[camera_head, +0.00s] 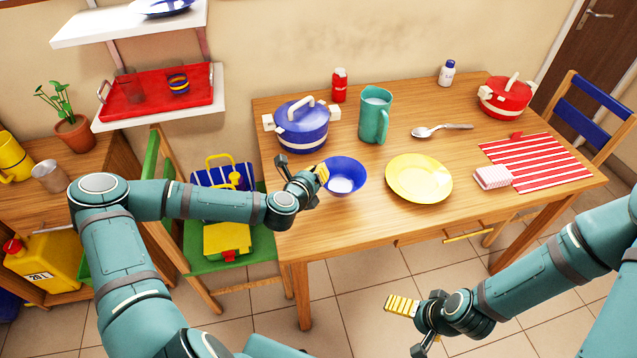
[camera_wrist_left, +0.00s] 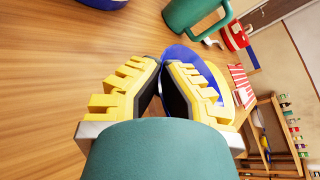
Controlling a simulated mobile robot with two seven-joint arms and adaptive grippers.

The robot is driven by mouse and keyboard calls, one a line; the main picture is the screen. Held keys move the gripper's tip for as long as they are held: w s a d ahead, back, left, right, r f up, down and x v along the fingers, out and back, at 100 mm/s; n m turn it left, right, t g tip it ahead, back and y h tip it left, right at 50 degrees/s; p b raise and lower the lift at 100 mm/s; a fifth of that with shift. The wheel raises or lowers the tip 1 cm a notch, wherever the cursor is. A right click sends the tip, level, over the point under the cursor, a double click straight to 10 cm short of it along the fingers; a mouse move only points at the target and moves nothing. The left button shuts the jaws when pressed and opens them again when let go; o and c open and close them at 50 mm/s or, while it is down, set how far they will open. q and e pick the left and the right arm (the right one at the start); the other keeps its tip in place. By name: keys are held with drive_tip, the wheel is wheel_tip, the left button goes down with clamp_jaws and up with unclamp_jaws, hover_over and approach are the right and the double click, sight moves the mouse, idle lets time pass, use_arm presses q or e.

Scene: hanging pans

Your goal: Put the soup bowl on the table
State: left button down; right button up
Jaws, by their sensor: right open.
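The blue soup bowl (camera_head: 345,175), pale inside, is at the table's (camera_head: 300,225) near left side, between the blue pot and the yellow plate. It looks upright and at or close to the tabletop; I cannot tell whether it touches. My left gripper (camera_head: 322,174) is at the bowl's left rim. In the left wrist view the fingertips of my left gripper (camera_wrist_left: 168,64) come close together with the bowl's blue wall (camera_wrist_left: 190,55) at them, partly hidden by one finger. My right gripper (camera_head: 408,322) is open and empty in front of the table, over the floor.
A blue lidded pot (camera_head: 302,125), teal mug (camera_head: 375,115) and yellow plate (camera_head: 419,178) surround the bowl. A spoon (camera_head: 440,130), red pot (camera_head: 505,97) and striped cloth (camera_head: 545,163) lie farther right. A green chair (camera_head: 262,258) stands left. A shelf with a red tray (camera_head: 150,100) hangs at the left wall.

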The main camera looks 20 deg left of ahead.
use_arm(q)
drive_tip(key=shift+f+b, duration=0.45)
drive_tip(key=shift+f, duration=1.2)
drive_tip(key=shift+f, duration=0.1)
drive_tip(key=c, duration=1.1)
unclamp_jaws()
drive_tip(key=shift+c, duration=0.2)
drive_tip(key=shift+s, duration=0.3)
drive_tip(key=p+v, duration=0.1)
drive_tip(key=v, duration=0.4)
drive_tip(key=p+v, duration=0.1)
drive_tip(key=v, duration=0.5)
drive_tip(key=shift+s+a+r, duration=0.1)
drive_tip(key=shift+s+r, duration=0.1)
drive_tip(key=shift+r, duration=0.1)
drive_tip(key=shift+s+f, duration=0.1)
